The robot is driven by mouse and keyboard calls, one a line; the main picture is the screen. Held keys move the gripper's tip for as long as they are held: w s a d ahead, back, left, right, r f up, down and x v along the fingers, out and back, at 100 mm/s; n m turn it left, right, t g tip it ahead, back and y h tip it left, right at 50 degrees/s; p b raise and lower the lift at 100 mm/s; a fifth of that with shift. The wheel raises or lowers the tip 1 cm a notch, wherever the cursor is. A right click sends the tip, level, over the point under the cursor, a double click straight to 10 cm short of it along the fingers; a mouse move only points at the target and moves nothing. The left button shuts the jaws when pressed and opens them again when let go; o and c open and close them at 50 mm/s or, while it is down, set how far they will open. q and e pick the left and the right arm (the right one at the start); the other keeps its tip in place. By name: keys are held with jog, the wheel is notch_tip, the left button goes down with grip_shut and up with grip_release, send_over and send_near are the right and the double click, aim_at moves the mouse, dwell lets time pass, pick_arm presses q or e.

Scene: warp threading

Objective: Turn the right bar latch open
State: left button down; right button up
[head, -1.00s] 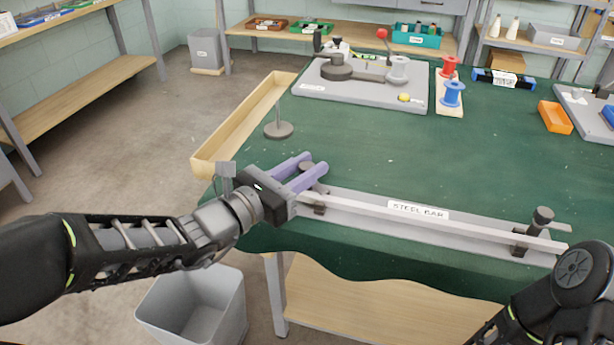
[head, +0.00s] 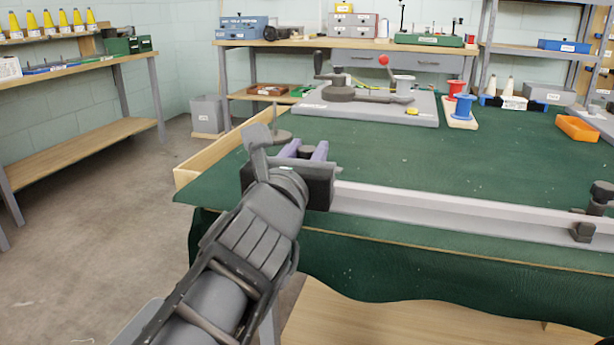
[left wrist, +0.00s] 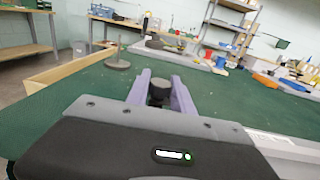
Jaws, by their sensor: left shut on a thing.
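The steel bar (head: 460,213) lies along the table's front edge. The right bar latch (head: 600,196), a dark upright knob with an arm, stands at its right end, cut by the picture's right edge; how far it is turned is hard to tell. My left gripper (head: 304,151) is at the bar's left end, its purple fingers shut on the dark knob of the left latch (head: 307,152). The left wrist view shows this left latch knob (left wrist: 157,92) between the fingers. The lower part of that latch is hidden by the gripper. My right gripper is not in view.
A round-based post (head: 279,136) stands behind my left gripper. A grey plate (head: 375,112) with a crank device and red and blue spools (head: 461,107) stand farther back. The green mat between is clear.

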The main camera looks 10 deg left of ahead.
pick_arm(q)
jog(key=shift+r, duration=0.1)
dwell(0.3)
jog(key=c, duration=1.1)
grip_release()
